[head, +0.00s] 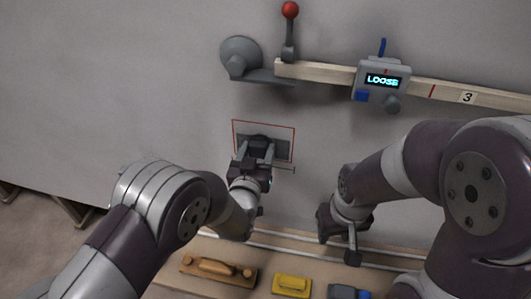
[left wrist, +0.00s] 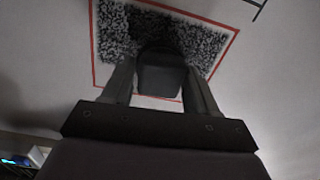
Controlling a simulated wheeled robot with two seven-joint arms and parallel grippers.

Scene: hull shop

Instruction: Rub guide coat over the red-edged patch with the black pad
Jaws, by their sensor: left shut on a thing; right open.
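The red-edged patch (head: 243,128) is on the grey hull wall in the head view. It also shows in the left wrist view (left wrist: 138,98). Dark, speckled guide coat (left wrist: 118,32) covers a wide band of it. A paler bare strip lies along one long side, at the top in the head view. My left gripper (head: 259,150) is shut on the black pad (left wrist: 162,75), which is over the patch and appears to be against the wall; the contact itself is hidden. My right gripper (head: 338,232) is open and empty, right of and below the patch.
Above the patch, a wooden batten (head: 318,74) carries a grey box reading "LOOSE" (head: 382,79). A red-knobbed lever (head: 289,30) and a round grey mount (head: 240,56) are beside it. Below, a shelf holds a wooden block tool (head: 217,270), a yellow block (head: 291,285) and a blue-grey one (head: 347,292).

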